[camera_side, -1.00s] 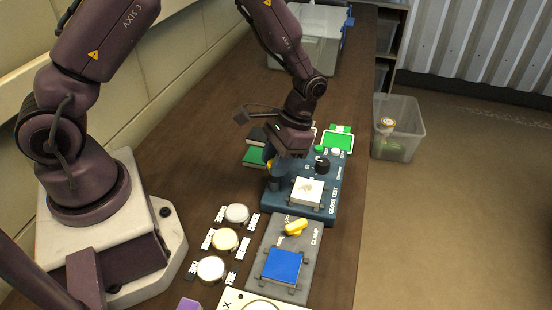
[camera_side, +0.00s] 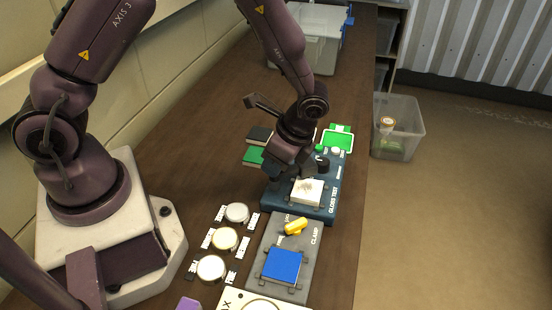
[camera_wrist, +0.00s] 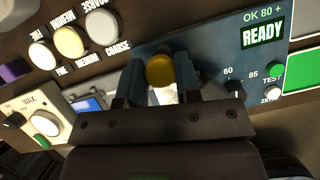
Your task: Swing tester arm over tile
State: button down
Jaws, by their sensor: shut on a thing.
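The blue gloss test unit (camera_side: 325,210) lies on the bench with a pale square tile (camera_side: 307,191) on its front part. My gripper (camera_side: 289,177) is low over the unit, just behind and left of the tile. In the wrist view my gripper (camera_wrist: 160,75) is shut on the round yellow knob (camera_wrist: 160,69) of the tester arm. Part of the tile (camera_wrist: 165,97) shows behind the knob. The rest of the tester arm is mostly hidden by my fingers. The unit's display (camera_wrist: 263,35) reads "READY" under "OK 80 +".
A grey clamp board (camera_side: 262,232) with a yellow lever (camera_side: 296,226) and a blue square (camera_side: 283,265) lies in front. Several round pads (camera_side: 225,239) sit to its left. Green panels (camera_side: 338,141) lie behind. A clear bin (camera_side: 398,128) stands right of the bench.

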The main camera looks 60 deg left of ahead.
jog(key=m+t, duration=0.1)
jog(key=m, duration=0.2)
jog(key=m+t, duration=0.1)
jog(key=m, duration=0.3)
jog(key=shift+s+t+y, duration=0.1)
jog(key=shift+t+y, duration=0.2)
jog(key=shift+t, duration=0.1)
dwell(0.3)
jog(key=c, duration=0.8)
grip_release()
jog(key=v, duration=1.3)
jog(key=shift+d, duration=0.1)
